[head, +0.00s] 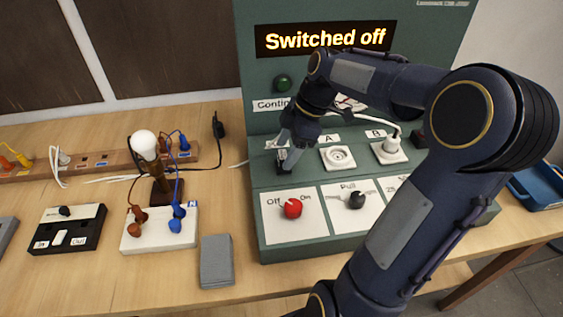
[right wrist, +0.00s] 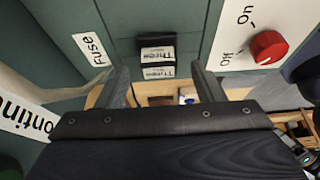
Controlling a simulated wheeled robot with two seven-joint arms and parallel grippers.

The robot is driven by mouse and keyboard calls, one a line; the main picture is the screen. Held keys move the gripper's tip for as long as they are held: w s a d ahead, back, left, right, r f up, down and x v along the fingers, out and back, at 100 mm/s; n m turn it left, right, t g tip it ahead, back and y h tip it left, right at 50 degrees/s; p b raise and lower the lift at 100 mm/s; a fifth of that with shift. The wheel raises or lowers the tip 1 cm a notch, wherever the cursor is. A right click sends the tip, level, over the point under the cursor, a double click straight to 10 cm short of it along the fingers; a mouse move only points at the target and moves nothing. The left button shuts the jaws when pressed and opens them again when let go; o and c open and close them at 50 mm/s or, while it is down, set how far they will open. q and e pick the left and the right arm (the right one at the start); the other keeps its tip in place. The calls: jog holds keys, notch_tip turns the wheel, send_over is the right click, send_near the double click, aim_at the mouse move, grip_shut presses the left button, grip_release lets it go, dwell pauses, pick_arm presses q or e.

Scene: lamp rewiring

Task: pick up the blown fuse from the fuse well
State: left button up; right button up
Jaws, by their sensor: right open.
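My right gripper (head: 284,158) is over the back-left part of the green console, at the fuse spot. In the right wrist view its two fingers (right wrist: 158,68) are spread apart with nothing held between them. A small dark block with white lettered strips (right wrist: 157,53) sits just beyond the fingertips, beside the "Fuse" label (right wrist: 89,48). This is where the fuse well is, but I cannot clearly tell fuse from well. In the head view the gripper partly covers the dark block (head: 283,169). My left gripper is not in view.
The console's red knob (head: 292,208) and black knob (head: 356,200) are in front. Socket A (head: 338,157) is to the right; socket B (head: 389,150) holds a plug. A lamp bulb (head: 145,144), a white block (head: 160,230) and a grey block (head: 216,261) stand left. The display reads "Switched off".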

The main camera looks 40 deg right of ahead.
jog(key=shift+x, duration=1.5)
jog(key=shift+r, duration=0.1)
jog(key=c, duration=1.1)
